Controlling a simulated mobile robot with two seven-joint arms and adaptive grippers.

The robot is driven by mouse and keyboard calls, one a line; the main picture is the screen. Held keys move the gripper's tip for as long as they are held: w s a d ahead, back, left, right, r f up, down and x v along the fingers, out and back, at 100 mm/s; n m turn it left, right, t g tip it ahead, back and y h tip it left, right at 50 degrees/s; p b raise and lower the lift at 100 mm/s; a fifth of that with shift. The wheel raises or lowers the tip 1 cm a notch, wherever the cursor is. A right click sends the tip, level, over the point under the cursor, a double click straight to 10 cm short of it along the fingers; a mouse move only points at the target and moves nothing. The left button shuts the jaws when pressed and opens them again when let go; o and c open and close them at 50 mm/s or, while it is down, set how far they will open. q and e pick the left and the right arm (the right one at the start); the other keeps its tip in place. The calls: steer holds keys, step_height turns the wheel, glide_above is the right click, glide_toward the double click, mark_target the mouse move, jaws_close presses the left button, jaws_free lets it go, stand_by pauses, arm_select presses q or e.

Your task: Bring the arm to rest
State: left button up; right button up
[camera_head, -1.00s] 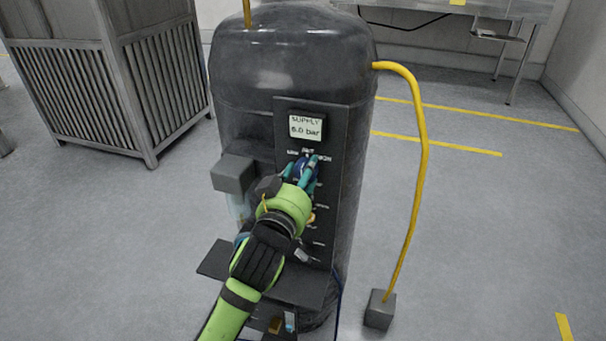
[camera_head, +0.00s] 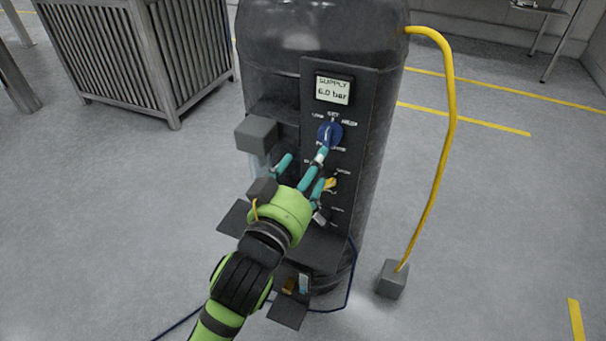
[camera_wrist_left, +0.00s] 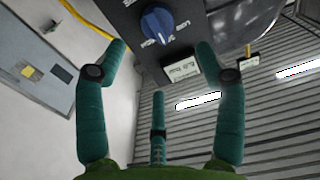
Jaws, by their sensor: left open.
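My left gripper (camera_head: 303,168) is open and empty, its teal fingers spread in front of the machine's control panel. A blue rotary knob (camera_head: 329,134) sits on the panel (camera_head: 371,135), just beyond the fingertips. In the left wrist view the knob (camera_wrist_left: 157,24) shows between and beyond the fingers, with a gap to them. The display (camera_head: 333,90) above the knob reads SUPPLY 6.0 bar. A yellow control (camera_head: 330,184) sits lower on the panel, partly behind a finger. My right gripper is not in view.
The dark cylindrical machine (camera_head: 290,40) has a grey box (camera_head: 256,134) on its left side and a shelf (camera_head: 322,250) below the panel. A yellow hose (camera_head: 446,130) runs down to a grey block (camera_head: 391,279) on the right. A slatted crate (camera_head: 110,55) stands behind left.

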arm_select(q)
steer(key=shift+v, duration=0.95)
steer(key=a+f+g+y, duration=0.1)
steer(key=f+g, duration=0.1)
steer(key=f, duration=0.9)
steer(key=a+f+g, duration=0.1)
steer(key=f+g, duration=0.1)
steer(key=f, duration=0.8)
steer(key=a+f+g+y, duration=0.1)
steer(key=f+g, duration=0.1)
steer(key=f, duration=0.9)
steer(key=shift+w+a+f+y, duration=0.3)
steer(key=shift+w, duration=0.1)
steer(key=s+a+f+g+y, duration=0.1)
steer(key=s+a+f+g, duration=0.25)
steer(key=s+f, duration=0.7)
steer(key=s+a+f+g+y, duration=0.1)
steer(key=s+a+f+g, duration=0.35)
steer(key=f, duration=0.85)
steer(key=s+a+f, duration=0.2)
steer(key=s+f, duration=0.1)
steer(key=s, duration=0.5)
steer(key=s+a+f+g, duration=0.1)
steer(key=s+a+f, duration=0.1)
steer(key=s, duration=0.6)
steer(key=s+a+f+n+g+y, duration=0.1)
steer(key=s+a+f, duration=0.2)
steer(key=s, duration=0.6)
steer(key=shift+f, duration=0.45)
